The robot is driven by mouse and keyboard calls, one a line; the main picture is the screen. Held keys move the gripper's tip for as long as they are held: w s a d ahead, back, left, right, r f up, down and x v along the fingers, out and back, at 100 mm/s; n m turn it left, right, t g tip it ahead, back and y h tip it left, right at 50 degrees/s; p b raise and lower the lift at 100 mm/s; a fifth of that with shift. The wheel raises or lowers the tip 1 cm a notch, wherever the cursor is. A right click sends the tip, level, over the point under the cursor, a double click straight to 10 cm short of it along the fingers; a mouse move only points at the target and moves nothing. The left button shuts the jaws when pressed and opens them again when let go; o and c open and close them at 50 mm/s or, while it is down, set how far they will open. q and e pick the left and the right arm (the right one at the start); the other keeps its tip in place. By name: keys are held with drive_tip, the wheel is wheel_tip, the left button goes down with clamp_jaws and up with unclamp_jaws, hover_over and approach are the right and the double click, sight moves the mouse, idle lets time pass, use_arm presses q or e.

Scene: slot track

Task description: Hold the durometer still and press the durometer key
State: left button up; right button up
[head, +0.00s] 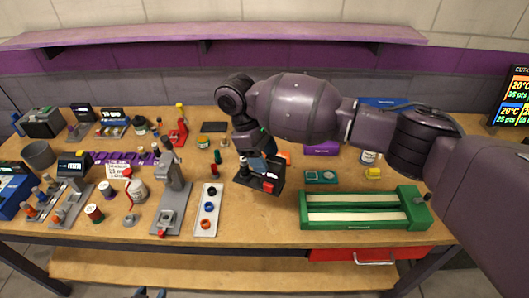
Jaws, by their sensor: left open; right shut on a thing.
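A dark, boxy device that looks like the durometer (276,173) stands on the bench near the middle, with a red key (268,187) on its near side. My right gripper (258,166) reaches down onto it from above and is shut on it. The gripper and wrist hide much of its upper part, and I cannot read any display.
A white tray with coloured rings (207,222) and a grey stand (172,212) stand left of the device. A green-framed fixture (415,208) and a small teal gauge (321,177) stand right. My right arm crosses the right side. Bare bench lies in front.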

sight(263, 176)
drive_tip(key=shift+s+a+f+b, duration=0.1)
drive_tip(key=shift+f+b, duration=0.25)
drive_tip(key=shift+f, duration=1.35)
drive_tip(key=shift+s+a+f+b, duration=0.1)
drive_tip(key=shift+f+b, duration=0.2)
drive_tip(key=shift+f, duration=1.35)
use_arm(q)
drive_tip(key=shift+f+b, duration=1.5)
drive_tip(key=shift+f, duration=0.6)
use_arm(e)
wheel_tip(263, 176, down, 8)
drive_tip(key=shift+s+a, duration=0.25)
drive_tip(key=shift+f, duration=0.4)
idle(0.5)
